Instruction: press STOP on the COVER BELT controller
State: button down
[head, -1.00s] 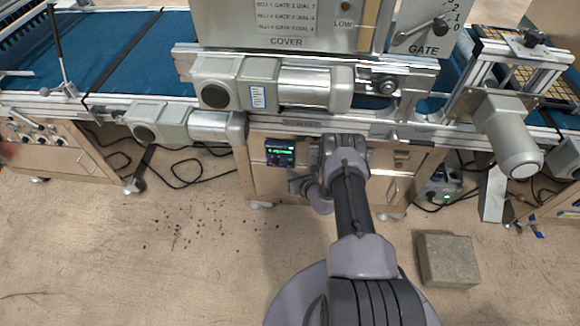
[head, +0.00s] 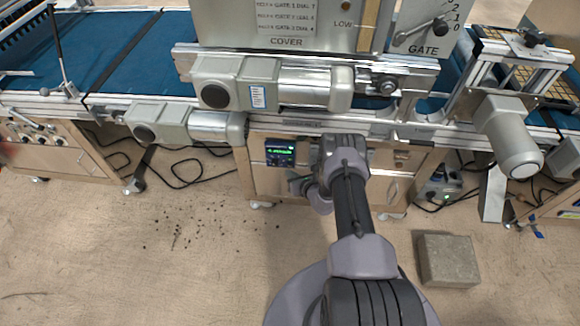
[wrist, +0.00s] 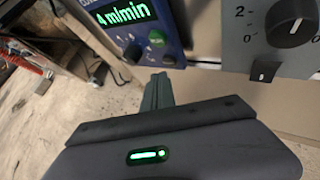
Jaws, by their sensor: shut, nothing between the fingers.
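A blue controller (wrist: 120,32) with a lit green display reading 4 m/min is at the top of the wrist view. It has a green button (wrist: 157,38) and a dark button (wrist: 133,52) below the display; their labels are too blurred to read. The controller also shows in the head view (head: 280,152), on the wooden cabinet front under the belt. My gripper (wrist: 157,82) is shut and empty, its fingertips just below the controller's lower edge in the wrist view. I cannot tell whether they touch it. In the head view my arm partly hides the cabinet right of the controller.
A grey panel with a black dial (wrist: 291,22) and a small switch (wrist: 264,71) is right of the controller. Motors (head: 275,84) overhang the cabinet. A concrete block (head: 447,260) lies on the floor at right. The floor at left is open, with cables near the cabinet.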

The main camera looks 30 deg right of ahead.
jog(key=shift+w, duration=0.1)
jog(key=shift+w+d, duration=0.25)
jog(key=shift+w+d, duration=0.2)
jog(key=shift+w, duration=0.1)
dwell(1.0)
jog(key=shift+s+a, duration=0.1)
jog(key=shift+s+a+p, duration=0.35)
jog(key=shift+s+p, duration=0.05)
jog(key=shift+s, duration=0.15)
jog(key=s+a+p, duration=0.1)
jog(key=s+a, duration=0.1)
jog(key=s+p, duration=0.1)
jog(key=s, duration=0.1)
jog(key=shift+s+a+p, duration=0.1)
jog(key=shift+a+p, duration=0.25)
jog(key=shift+a, duration=0.05)
jog(key=shift+s, duration=0.1)
dwell(0.5)
